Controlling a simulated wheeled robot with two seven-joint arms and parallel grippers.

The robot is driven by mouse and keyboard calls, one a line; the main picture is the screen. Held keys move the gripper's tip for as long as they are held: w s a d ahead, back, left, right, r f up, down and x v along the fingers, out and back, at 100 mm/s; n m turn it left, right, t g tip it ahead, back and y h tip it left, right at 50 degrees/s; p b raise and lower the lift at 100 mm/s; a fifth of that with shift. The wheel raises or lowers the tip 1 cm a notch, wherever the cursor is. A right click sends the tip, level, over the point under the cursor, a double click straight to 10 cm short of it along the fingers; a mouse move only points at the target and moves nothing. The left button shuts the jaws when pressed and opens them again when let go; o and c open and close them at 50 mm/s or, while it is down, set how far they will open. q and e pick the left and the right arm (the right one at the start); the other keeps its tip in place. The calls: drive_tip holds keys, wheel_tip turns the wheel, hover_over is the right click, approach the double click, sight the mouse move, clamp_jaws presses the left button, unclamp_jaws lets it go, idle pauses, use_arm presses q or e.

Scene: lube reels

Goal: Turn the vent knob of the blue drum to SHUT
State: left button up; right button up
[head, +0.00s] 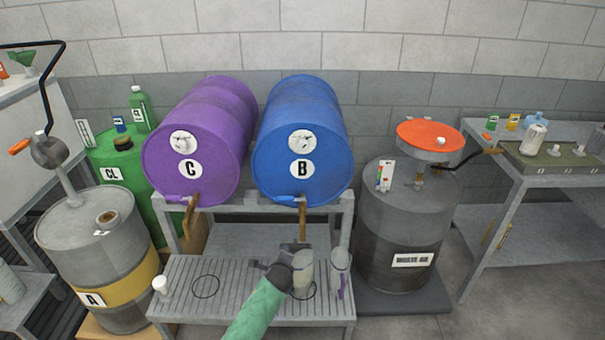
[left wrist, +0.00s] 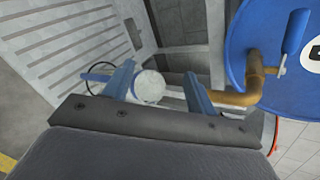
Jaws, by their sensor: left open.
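The blue drum (head: 302,105) lies on its side on the rack, marked B. Its round white vent plate (head: 301,141) with a small knob is on the upper front face; the knob's setting is too small to read. Part of the drum's face (left wrist: 245,40) also shows in the left wrist view, with its brass spout (left wrist: 252,88) and blue tap handle (left wrist: 295,32). My left gripper (head: 283,256) is low in front of the drum, well below the vent plate. Its fingers are apart, with a pale round container top (left wrist: 149,87) visible between them. My right gripper is not in view.
A purple drum (head: 192,110) lies left of the blue one. A grey drum with an orange funnel (head: 430,138) stands right.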

use_arm(q)
drive_tip(key=w+d+r+m+t, duration=0.2)
drive_tip(key=w+r+m, duration=0.2)
drive_tip(key=r, duration=0.6)
drive_tip(key=w+d+r+m+t, duration=0.25)
drive_tip(key=w+r, duration=0.25)
drive_tip(key=r, duration=0.5)
drive_tip(key=m+t, duration=0.2)
drive_tip(key=m, duration=0.4)
approach(302, 147)
drive_tip(key=w, duration=0.5)
drive_tip(key=w+p, duration=0.1)
drive_tip(key=w, duration=0.2)
drive_tip(key=shift+w+r, duration=0.25)
drive_tip(key=shift+w+f+p, duration=0.1)
drive_tip(key=shift+w+p, duration=0.3)
drive_tip(key=shift+w, duration=0.45)
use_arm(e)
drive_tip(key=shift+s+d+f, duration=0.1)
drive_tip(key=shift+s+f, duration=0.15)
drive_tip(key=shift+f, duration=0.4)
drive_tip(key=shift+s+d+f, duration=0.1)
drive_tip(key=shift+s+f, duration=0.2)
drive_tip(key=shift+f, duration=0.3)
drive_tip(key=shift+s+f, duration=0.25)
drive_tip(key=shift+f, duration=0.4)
use_arm(q)
drive_tip(key=c, duration=1)
